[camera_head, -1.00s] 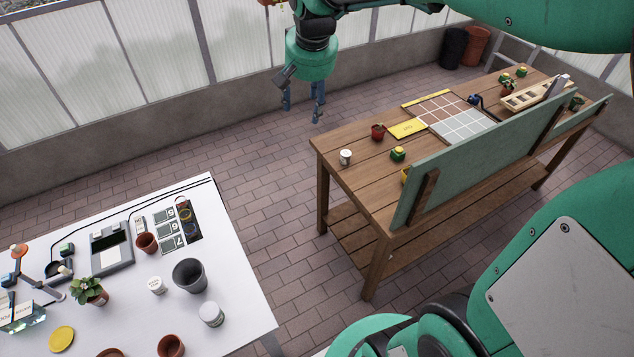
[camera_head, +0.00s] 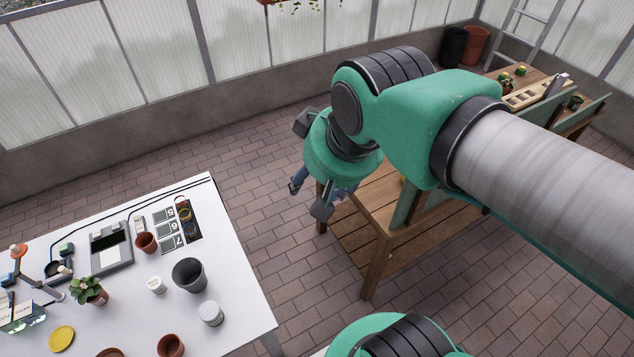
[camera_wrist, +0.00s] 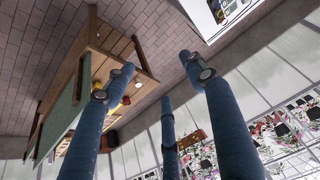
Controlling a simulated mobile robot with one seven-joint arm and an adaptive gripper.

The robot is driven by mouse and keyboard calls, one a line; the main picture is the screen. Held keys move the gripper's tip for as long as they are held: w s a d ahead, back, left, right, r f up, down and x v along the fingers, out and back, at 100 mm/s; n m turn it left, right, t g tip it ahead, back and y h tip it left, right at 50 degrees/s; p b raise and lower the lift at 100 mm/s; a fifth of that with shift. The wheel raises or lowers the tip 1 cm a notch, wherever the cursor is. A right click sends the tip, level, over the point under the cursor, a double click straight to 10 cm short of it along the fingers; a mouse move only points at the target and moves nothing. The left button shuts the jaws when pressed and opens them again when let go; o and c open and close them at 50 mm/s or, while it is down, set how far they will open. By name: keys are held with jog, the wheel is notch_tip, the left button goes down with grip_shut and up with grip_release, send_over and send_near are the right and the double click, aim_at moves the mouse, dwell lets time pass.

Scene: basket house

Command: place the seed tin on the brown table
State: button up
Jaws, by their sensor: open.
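The brown table (camera_head: 377,203) stands right of centre; my arm hides most of its top in the head view. In the wrist view the brown table (camera_wrist: 113,42) shows its near end, with a small white tin (camera_wrist: 138,85) on it. On the white table stand a small labelled white tin (camera_head: 156,285) and a larger lidded pale tin (camera_head: 211,314). Labels are too small to tell which is the seed tin. My gripper (camera_head: 322,192) is open and empty, its fingers apart, in the air by the brown table's near left end. It also shows in the wrist view (camera_wrist: 180,75).
The white table (camera_head: 245,300) at lower left holds a dark grey pot (camera_head: 189,275), terracotta pots, a plant (camera_head: 88,290) and a scale-like device (camera_head: 112,250). A green upright board (camera_head: 410,207) runs along the brown table. Brick floor between the tables is clear.

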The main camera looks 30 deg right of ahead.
jog(key=shift+s+a+f, duration=0.15)
jog(key=shift+s+f, duration=0.05)
jog(key=shift+s, duration=0.3)
jog(key=shift+s+a+f, duration=0.1)
jog(key=shift+s+f, duration=0.1)
jog(key=shift+s, duration=0.25)
jog(key=shift+f, duration=0.15)
notch_tip(320, 180, down, 7)
jog(key=b, duration=0.7)
